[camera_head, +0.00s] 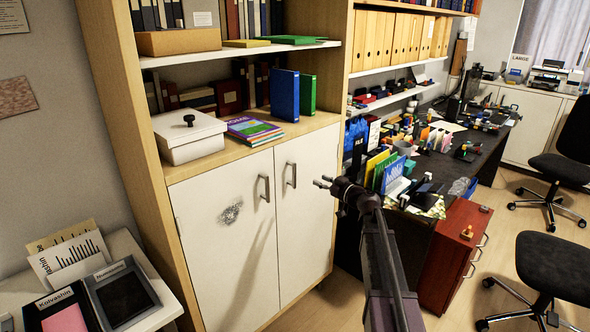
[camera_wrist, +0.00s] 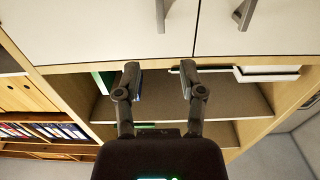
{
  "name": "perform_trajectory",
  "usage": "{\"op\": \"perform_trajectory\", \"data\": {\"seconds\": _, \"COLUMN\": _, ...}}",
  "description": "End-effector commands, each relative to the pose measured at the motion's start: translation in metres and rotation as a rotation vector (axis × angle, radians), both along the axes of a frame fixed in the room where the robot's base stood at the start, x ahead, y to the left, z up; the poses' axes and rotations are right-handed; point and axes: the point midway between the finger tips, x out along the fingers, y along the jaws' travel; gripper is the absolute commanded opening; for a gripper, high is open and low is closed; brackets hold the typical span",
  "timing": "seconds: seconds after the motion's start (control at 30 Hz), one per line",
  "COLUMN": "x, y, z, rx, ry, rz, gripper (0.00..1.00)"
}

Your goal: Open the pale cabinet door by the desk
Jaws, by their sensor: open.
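The pale cabinet has two shut doors. The right door (camera_head: 308,215), on the desk side, carries a grey bar handle (camera_head: 291,174). The left door (camera_head: 222,245) has its own handle (camera_head: 264,187) and a dark smudge. My gripper (camera_head: 323,183) is in front of and to the right of the right door's handle, apart from it. In the wrist view, which looks upside down, my gripper (camera_wrist: 160,68) has its two fingers spread with nothing between them. One handle (camera_wrist: 160,14) lies at the top edge in line with the gap, and the other handle (camera_wrist: 243,14) is to its right.
The desk (camera_head: 480,150) right of the cabinet is crowded with small items. A red drawer unit (camera_head: 452,255) and black chairs (camera_head: 550,265) stand at right. A white box (camera_head: 188,138) and binders (camera_head: 285,95) sit above the doors. A side table (camera_head: 150,270) is at left.

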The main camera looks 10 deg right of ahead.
Motion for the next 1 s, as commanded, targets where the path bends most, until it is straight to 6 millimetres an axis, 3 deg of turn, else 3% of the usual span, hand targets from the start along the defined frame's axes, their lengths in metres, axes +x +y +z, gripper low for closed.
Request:
{"op": "perform_trajectory", "data": {"seconds": 0.27, "x": 0.019, "y": 0.013, "z": 0.0, "rx": -0.001, "ry": 0.001, "rz": 0.002, "gripper": 0.51}}
{"op": "perform_trajectory", "data": {"seconds": 1.0, "x": 0.102, "y": 0.075, "z": 0.0, "rx": -0.001, "ry": 0.001, "rz": 0.003, "gripper": 0.51}}
